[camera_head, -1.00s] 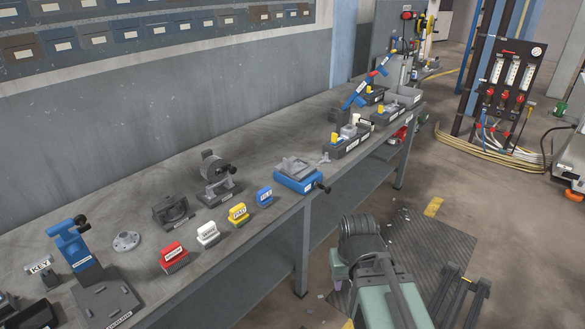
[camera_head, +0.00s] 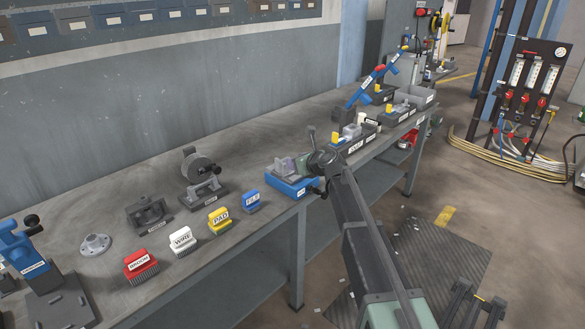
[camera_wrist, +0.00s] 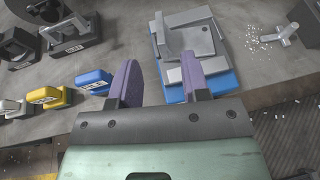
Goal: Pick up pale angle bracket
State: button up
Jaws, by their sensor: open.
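My gripper (camera_wrist: 158,72) is open, with two purple fingers and nothing between their tips in the wrist view. Its right finger overlaps the front of a blue vise-like fixture (camera_wrist: 224,82), while the left finger is over the bench beside it. A pale grey angular piece (camera_wrist: 188,42) sits on the fixture. A small pale branched piece (camera_wrist: 281,33) lies on the bench to its right. I cannot tell for sure which is the angle bracket. In the head view my gripper (camera_head: 294,165) is above the blue fixture (camera_head: 290,187), partly hiding it.
Blue (camera_head: 251,202), yellow (camera_head: 220,221), white (camera_head: 183,242) and red (camera_head: 141,266) labelled blocks stand left along the bench. A dark cranked device (camera_head: 200,175) is behind them. The bench's front edge is close.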

aim_at(281, 162)
jog(key=b+x, duration=0.2)
jog(key=x, duration=0.3)
jog(key=shift+w+a+f, duration=0.2)
jog(key=shift+f, duration=0.15)
jog(key=b+x, duration=0.1)
jog(key=x, duration=0.1)
jog(key=b+x, duration=0.1)
jog(key=x, duration=0.1)
jog(key=shift+w+a+f+b, duration=0.1)
jog(key=shift+f+b, duration=0.3)
jog(key=shift+f, duration=0.05)
jog(key=shift+w+a, duration=0.2)
jog(key=shift+w, duration=0.05)
jog(key=shift+s+r, duration=0.1)
grip_shut()
